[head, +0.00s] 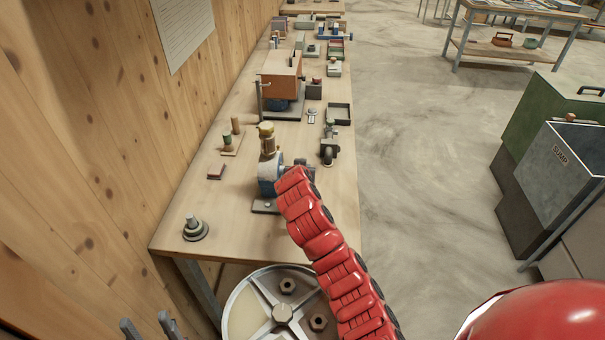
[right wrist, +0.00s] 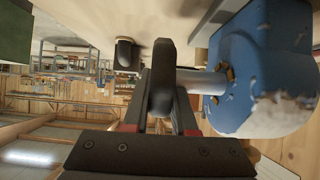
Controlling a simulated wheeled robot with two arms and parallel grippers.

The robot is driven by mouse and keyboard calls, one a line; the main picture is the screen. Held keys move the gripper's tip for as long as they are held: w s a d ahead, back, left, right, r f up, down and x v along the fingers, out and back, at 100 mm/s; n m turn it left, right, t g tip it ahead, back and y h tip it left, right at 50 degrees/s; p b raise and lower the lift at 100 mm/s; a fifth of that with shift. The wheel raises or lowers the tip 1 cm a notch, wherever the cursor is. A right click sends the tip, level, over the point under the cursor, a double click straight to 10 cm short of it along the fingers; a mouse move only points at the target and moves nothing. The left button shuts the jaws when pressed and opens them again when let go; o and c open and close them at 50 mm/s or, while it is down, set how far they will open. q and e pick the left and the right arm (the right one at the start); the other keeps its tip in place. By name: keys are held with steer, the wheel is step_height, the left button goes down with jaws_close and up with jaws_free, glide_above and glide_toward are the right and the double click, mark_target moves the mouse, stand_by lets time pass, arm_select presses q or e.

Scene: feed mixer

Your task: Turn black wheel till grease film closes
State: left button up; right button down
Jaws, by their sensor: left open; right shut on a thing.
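In the right wrist view the chipped blue housing (right wrist: 258,65) has a pale shaft running left to the black wheel (right wrist: 163,75), which shows edge-on. My right gripper (right wrist: 160,112) is shut on the wheel, with its fingers either side of the rim. In the head view my red right arm hides most of the wheel and gripper. My left gripper (head: 150,327) is open and empty at the bottom left edge. I cannot make out any grease film.
The wooden bench (head: 175,215) runs along a plank wall. A grey bin (head: 555,180) stands at the right; the floor between is clear.

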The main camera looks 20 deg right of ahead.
stand_by(0.3)
steer(key=c, duration=0.7)
jaws_free()
steer(key=p+v, duration=0.1)
steer(key=v, duration=1.6)
steer(key=shift+s, duration=0.2)
